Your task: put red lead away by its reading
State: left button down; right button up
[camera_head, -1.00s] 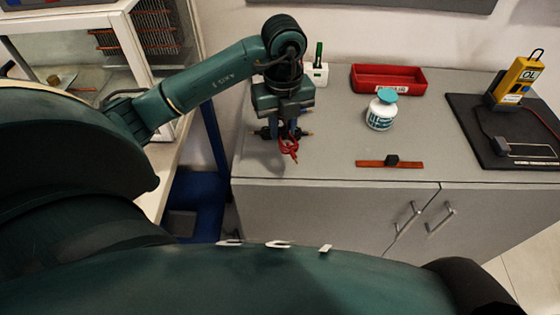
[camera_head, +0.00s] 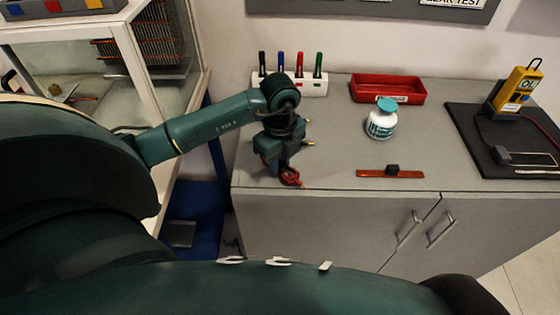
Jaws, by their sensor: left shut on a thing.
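My left gripper (camera_head: 283,172) points down near the left front of the grey cabinet top (camera_head: 330,140). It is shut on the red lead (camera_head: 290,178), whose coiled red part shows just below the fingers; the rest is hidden. A yellow meter (camera_head: 517,88) stands on a black mat (camera_head: 468,122) at the right, and its display appears to read OL. A wire runs from the meter across the mat to a pale frame-like part. A red tray (camera_head: 357,90) with a pale label sits at the back middle. My right gripper is not in view.
A white holder (camera_head: 312,90) with several coloured markers stands behind my left arm. A white bottle with a teal cap (camera_head: 380,125) and a brown strip with a black block (camera_head: 407,174) stand between the gripper and mat. A glass-sided case (camera_head: 85,75) is at left.

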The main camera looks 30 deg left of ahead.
pick_arm(q)
jog(key=shift+f, duration=0.35)
jog(key=shift+f, duration=0.2)
jog(key=c, duration=1.2)
grip_release()
jog(key=shift+r, duration=0.1)
